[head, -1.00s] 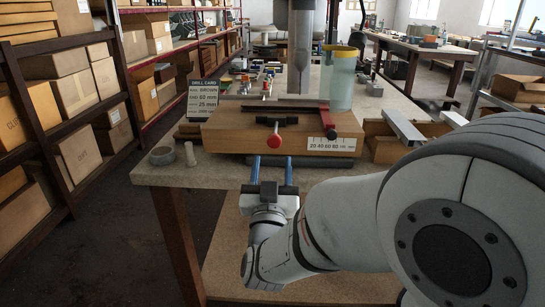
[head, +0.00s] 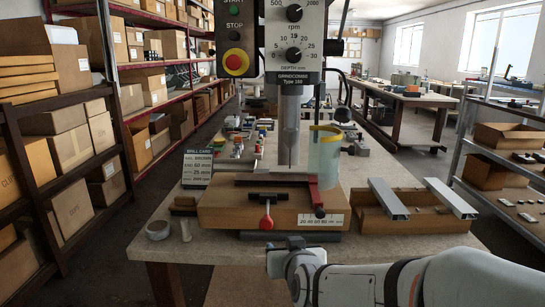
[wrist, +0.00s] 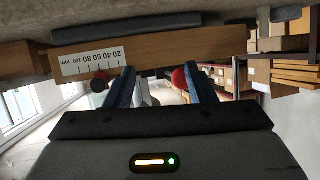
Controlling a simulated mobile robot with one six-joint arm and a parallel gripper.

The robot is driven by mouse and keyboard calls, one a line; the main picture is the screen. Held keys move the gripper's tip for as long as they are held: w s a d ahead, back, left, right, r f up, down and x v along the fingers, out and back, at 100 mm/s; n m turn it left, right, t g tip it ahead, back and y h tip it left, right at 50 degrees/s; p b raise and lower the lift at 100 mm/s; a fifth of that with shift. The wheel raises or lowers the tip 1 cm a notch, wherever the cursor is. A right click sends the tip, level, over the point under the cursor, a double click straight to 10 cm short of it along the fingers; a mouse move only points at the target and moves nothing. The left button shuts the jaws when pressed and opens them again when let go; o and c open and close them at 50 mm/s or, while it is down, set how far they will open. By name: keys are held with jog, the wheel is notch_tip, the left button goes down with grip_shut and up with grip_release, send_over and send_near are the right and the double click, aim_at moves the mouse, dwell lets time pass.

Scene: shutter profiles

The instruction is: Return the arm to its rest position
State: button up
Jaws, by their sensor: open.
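My gripper (wrist: 161,82) is open and empty in the wrist view, its two blue fingers apart with nothing between them. In the head view its grey body shows low in the picture, just in front of the drilling block, with the fingers hard to make out. My arm runs from it to the lower right corner. The wooden drilling block (head: 225,217) with a red-knobbed clamp (head: 266,223) and a scale strip (head: 321,220) sits at the bench's front edge. The block also shows inverted in the wrist view (wrist: 180,55), beyond the fingertips.
The drill press (head: 293,75) stands over the block, with a clear cylinder (head: 325,155) beside it. Two metal profiles (head: 387,198) (head: 450,197) lie on a wooden holder at right. A ring (head: 158,230) lies at the bench's left corner. Shelves with boxes (head: 68,155) line the left.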

jog(key=s+d+r+g+h+p, duration=0.1)
jog(key=s+d+g+p, duration=0.3)
jog(key=s, duration=0.5)
jog(key=s+d+r+m+g+h+p, duration=0.1)
jog(key=s+d+r+g+p, duration=0.3)
jog(key=s+d, duration=0.4)
jog(key=s+g+p, duration=0.1)
jog(key=s+g, duration=0.1)
jog(key=shift+m+g+h, duration=0.3)
jog(key=shift+h, duration=0.1)
